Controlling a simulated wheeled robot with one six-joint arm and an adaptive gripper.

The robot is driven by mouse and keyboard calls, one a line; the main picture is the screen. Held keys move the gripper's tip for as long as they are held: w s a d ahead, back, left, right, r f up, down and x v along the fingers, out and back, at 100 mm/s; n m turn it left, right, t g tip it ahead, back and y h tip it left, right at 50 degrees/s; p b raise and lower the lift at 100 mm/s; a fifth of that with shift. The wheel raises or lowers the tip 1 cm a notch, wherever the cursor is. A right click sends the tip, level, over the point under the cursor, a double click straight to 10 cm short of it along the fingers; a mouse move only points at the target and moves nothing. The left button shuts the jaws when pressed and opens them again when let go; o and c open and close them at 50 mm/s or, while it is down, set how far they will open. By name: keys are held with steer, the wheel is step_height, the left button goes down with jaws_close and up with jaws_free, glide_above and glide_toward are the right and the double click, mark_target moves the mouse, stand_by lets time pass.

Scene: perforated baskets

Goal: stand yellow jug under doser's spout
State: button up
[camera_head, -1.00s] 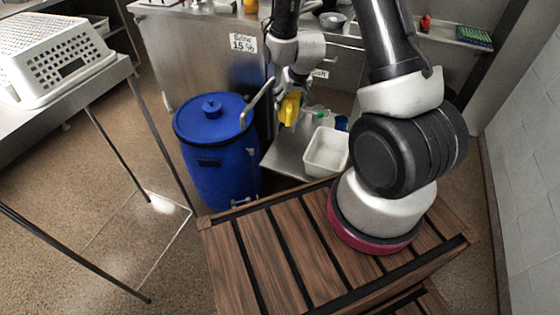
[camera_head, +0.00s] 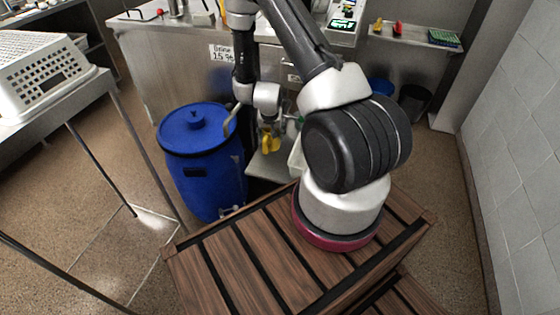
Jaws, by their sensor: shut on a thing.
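The yellow jug (camera_head: 268,144) is small in the view and hangs from my gripper (camera_head: 268,124), just right of the blue barrel. My gripper is shut on it; the fingers are small and partly hidden by the arm. I cannot tell whether the jug touches the low metal surface (camera_head: 263,168) beneath it. A curved grey pipe (camera_head: 231,121) rises beside the blue barrel (camera_head: 200,150), just left of the jug. I cannot tell for certain whether it is the doser's spout.
A white tub (camera_head: 295,158) stands right of the jug, mostly hidden by my arm. A steel counter with a "Brine 15 %" sign (camera_head: 222,52) is behind. A perforated white basket (camera_head: 45,70) sits on the left table. A blue bucket (camera_head: 380,86) stands at the back right.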

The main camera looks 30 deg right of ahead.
step_height(320, 180, down, 16)
steer(key=shift+r, duration=0.25)
steer(key=shift+f, duration=0.1)
steer(key=o, duration=0.7)
steer(key=shift+o, duration=0.2)
